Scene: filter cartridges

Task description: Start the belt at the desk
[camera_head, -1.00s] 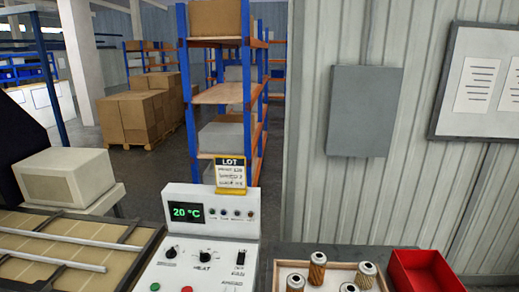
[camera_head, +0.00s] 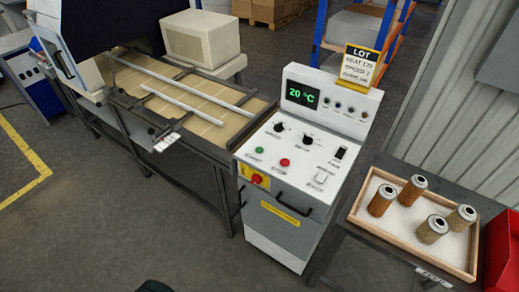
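The white control desk (camera_head: 300,205) stands in the middle of the view, with a display (camera_head: 302,94) reading 20 °C in green. On its sloped top are a green start button (camera_head: 259,150), a red stop button (camera_head: 284,162), two black knobs and a black switch (camera_head: 340,153). A red and yellow switch (camera_head: 258,180) is on its front. The belt (camera_head: 190,88), tan with metal rails across it, lies to the left of the desk.
A wooden tray (camera_head: 377,229) with several filter cartridges stands on a dark table at the right, beside a red bin (camera_head: 503,262). A yellow LOT card (camera_head: 357,67) is on top of the desk. The floor in front of the belt is clear.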

